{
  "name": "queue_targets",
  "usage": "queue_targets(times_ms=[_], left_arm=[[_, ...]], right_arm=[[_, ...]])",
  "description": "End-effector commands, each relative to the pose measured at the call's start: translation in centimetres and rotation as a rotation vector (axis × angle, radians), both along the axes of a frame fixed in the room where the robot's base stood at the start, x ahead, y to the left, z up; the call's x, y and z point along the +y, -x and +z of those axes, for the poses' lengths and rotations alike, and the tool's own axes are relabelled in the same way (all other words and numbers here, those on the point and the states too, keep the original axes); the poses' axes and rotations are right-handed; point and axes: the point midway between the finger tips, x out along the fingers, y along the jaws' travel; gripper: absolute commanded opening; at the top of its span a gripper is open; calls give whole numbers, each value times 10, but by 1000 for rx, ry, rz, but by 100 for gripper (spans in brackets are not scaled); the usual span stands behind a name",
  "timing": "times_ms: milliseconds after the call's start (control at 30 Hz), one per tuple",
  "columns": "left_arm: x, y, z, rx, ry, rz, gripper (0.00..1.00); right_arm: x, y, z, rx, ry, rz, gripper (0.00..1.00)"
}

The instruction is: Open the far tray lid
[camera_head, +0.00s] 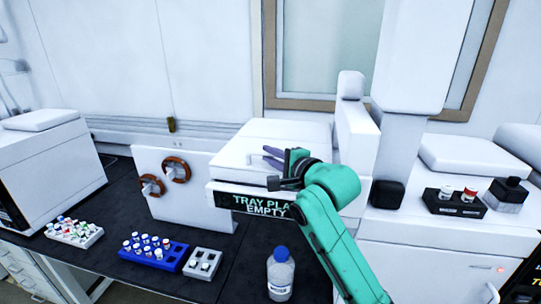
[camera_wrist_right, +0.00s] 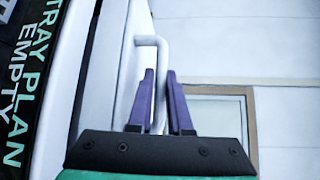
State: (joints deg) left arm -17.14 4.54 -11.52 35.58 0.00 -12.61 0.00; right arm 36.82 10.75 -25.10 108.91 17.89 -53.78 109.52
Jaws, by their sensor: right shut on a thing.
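The far white tray unit has a flat white lid (camera_head: 285,130) on top, which looks down. A dark sign (camera_head: 262,204) on its front reads "TRAY PLAN EMPTY"; part of it also shows in the wrist view (camera_wrist_right: 20,85). My right gripper (camera_head: 269,156) is at the lid's front, with the green arm coming up from the lower right. In the wrist view its purple fingers (camera_wrist_right: 160,80) are shut on a white bent handle bar (camera_wrist_right: 152,41). My left gripper is not in view.
A white panel with two brown rings (camera_head: 177,169) stands left of the unit. A blue vial rack (camera_head: 154,253), a grey rack (camera_head: 203,262) and a blue-capped bottle (camera_head: 281,272) stand in front. A dark vial holder (camera_head: 455,203) sits on the right unit.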

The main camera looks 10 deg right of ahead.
Motion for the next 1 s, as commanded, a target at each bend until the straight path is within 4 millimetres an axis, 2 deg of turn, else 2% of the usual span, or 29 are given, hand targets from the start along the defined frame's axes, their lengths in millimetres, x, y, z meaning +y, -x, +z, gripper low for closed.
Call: queue_targets(times_ms=[467, 733, 1000], left_arm=[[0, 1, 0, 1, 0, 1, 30], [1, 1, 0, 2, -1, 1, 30], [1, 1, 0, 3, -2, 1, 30]], right_arm=[[1, -1, 6, 27, -13, 4, 0], [-1, -9, 32, 154, -55, 6, 0], [-7, -26, 66, 349, -116, 6, 0]])
